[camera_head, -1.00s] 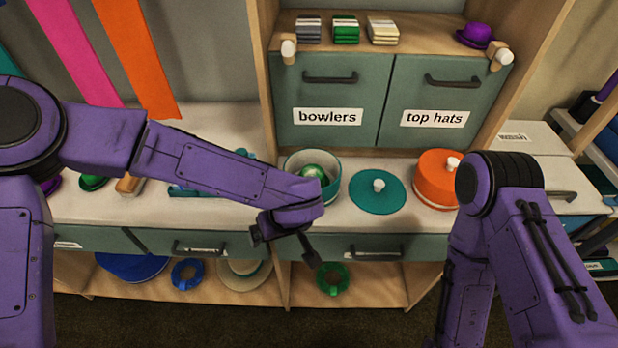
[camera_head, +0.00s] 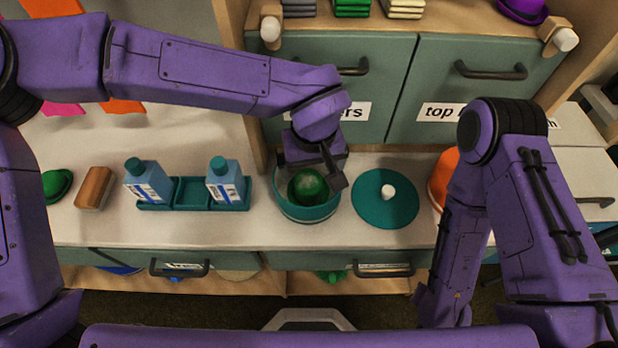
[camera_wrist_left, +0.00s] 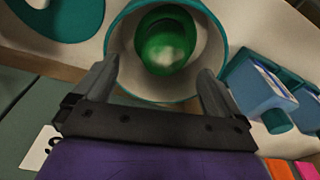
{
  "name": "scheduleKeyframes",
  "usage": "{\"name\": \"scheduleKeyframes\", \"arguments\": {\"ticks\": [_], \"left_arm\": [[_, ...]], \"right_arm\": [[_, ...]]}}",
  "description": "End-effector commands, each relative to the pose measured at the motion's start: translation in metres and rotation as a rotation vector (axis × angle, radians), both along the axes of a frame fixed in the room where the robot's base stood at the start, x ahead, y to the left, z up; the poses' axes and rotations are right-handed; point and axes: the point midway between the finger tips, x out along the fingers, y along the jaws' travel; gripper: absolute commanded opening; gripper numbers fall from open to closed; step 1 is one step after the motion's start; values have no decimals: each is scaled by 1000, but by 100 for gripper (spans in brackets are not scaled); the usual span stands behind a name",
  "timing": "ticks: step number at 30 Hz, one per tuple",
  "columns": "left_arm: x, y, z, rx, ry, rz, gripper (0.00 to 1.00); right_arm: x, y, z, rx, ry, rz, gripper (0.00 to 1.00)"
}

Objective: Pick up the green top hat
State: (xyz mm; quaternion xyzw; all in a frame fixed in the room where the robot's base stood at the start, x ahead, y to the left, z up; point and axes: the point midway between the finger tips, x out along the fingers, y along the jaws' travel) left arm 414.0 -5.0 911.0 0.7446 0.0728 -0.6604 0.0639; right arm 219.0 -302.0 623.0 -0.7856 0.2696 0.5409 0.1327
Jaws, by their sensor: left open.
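A green hat (camera_head: 307,187) lies inside an open round box (camera_head: 308,212) with a teal rim on the counter. In the left wrist view the green hat (camera_wrist_left: 166,42) shows inside the round box's pale wall (camera_wrist_left: 210,50), its crown rounded by the shading, so I cannot tell its exact shape. My left gripper (camera_head: 312,172) is over the box, its fingers apart and empty. In the left wrist view the open fingers (camera_wrist_left: 157,76) reach over the near rim, one each side of the hat's line. My right arm shows, but its gripper does not.
A teal lid (camera_head: 385,205) with a white knob lies right of the box. An orange round box (camera_head: 440,178) stands beyond it, partly behind my right arm. Left are a teal tray (camera_head: 190,194) with bottles, a brush (camera_head: 94,188) and another green hat (camera_head: 57,185). Cabinet doors (camera_head: 460,85) rise behind.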

Motion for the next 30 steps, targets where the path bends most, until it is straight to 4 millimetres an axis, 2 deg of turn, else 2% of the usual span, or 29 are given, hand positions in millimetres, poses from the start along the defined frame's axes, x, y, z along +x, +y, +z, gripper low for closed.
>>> {"name": "scheduleKeyframes", "arguments": {"ticks": [12,15,21,23,24,30], "left_arm": [[3,4,-65,1,1,4,98],[4,4,-72,0,0,2,98],[4,3,-72,0,0,2,98],[4,3,-72,0,0,2,78],[4,3,-72,0,0,2,65],[4,3,-72,0,-1,2,65]], "right_arm": [[0,0,-1,0,0,0,43],[0,0,-2,0,0,0,43],[0,0,-2,0,0,0,43],[0,0,-2,0,0,0,43],[0,0,-2,0,0,0,43],[0,0,-1,0,0,0,43]]}}
